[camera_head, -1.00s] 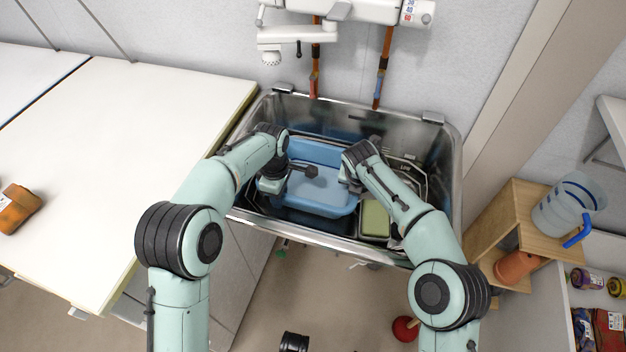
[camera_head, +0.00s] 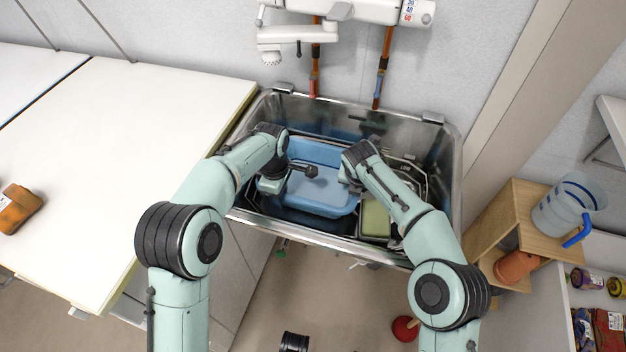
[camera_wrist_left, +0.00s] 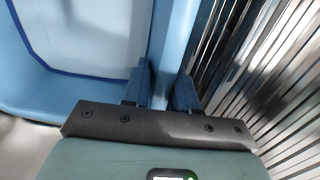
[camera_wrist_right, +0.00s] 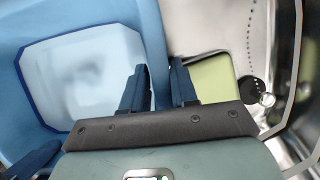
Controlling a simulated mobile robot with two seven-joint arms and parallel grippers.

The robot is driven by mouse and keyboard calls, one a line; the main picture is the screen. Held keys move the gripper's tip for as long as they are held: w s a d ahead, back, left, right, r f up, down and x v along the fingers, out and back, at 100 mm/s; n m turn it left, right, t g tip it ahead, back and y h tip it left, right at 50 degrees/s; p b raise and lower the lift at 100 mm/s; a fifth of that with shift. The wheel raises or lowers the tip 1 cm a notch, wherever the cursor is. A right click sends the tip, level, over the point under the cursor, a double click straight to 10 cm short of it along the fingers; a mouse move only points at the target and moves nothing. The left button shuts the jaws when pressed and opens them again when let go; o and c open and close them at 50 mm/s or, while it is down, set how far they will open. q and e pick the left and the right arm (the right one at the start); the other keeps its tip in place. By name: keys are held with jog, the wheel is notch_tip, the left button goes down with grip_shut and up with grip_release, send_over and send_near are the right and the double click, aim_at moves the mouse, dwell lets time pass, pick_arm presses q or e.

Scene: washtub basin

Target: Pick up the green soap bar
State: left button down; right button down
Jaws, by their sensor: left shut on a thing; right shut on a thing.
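A light green block, which looks like the green soap bar (camera_head: 375,219), lies in the right front of the metal sink, partly covered by my right arm. It also shows in the right wrist view (camera_wrist_right: 212,80), just right of the fingers. A blue tub (camera_head: 318,151) sits in the sink, left of the green block. My left gripper (camera_wrist_left: 160,88) is shut on the tub's wall at its left side. My right gripper (camera_wrist_right: 158,80) is shut on the tub's wall at its right side, apart from the green block. In the head view the fingertips are mostly hidden.
The metal sink (camera_head: 442,165) has high walls around the tub. A wire rack (camera_head: 412,168) stands at its right. A white counter (camera_head: 130,140) adjoins on the left. A wooden shelf (camera_head: 518,207) with a clear pitcher (camera_head: 566,208) stands on the right.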

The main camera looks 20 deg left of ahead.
pick_arm(q)
jog(key=shift+d+r, duration=0.2)
pick_arm(e)
jog(key=shift+a+r, duration=0.15)
jog(key=shift+a, duration=0.05)
